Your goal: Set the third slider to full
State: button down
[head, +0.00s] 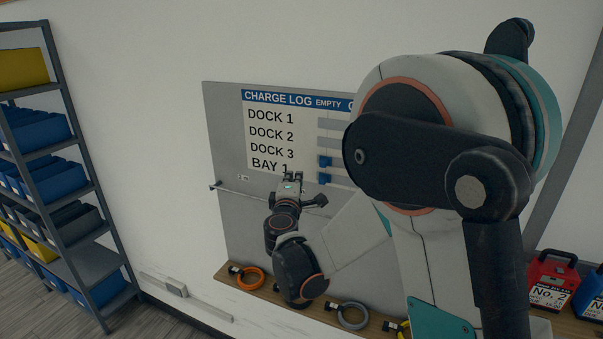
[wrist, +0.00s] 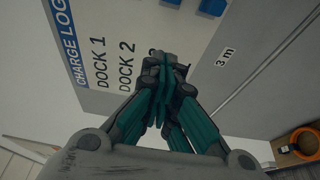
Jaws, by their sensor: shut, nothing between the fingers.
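The grey wall board carries a CHARGE LOG sheet (head: 268,130) with rows DOCK 1, DOCK 2, DOCK 3 and BAY 1. Pale slider tracks start to its right, under EMPTY. The third slider's blue knob (head: 325,161), level with DOCK 3, is at the EMPTY end. The blue knob below it (head: 325,178) is there too. My arm hides the tracks' right parts and the first two knobs. My gripper (head: 291,176) is shut and empty, lower left of the knobs, over the sheet's lower edge. In the wrist view its fingertips (wrist: 168,60) cover part of the sheet; two blue knobs show at the top edge.
A thin rail (head: 250,194) crosses the board at the left. A wooden shelf below holds an orange ring (head: 249,279), a grey ring (head: 352,317) and a yellow one. A red case (head: 551,283) stands at right. Shelving with bins (head: 62,235) stands at left.

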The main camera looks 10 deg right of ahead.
jog(key=p+x, duration=0.2)
jog(key=x, duration=0.8)
jog(key=s+d+p, duration=0.1)
jog(key=s+d, duration=0.2)
jog(key=shift+f, duration=0.1)
jog(key=shift+s, duration=0.15)
jog(key=s+d+b, duration=0.5)
jog(key=s+d, duration=0.5)
jog(key=d, duration=0.4)
jog(key=shift+d, duration=0.15)
jog(key=shift+s, duration=0.1)
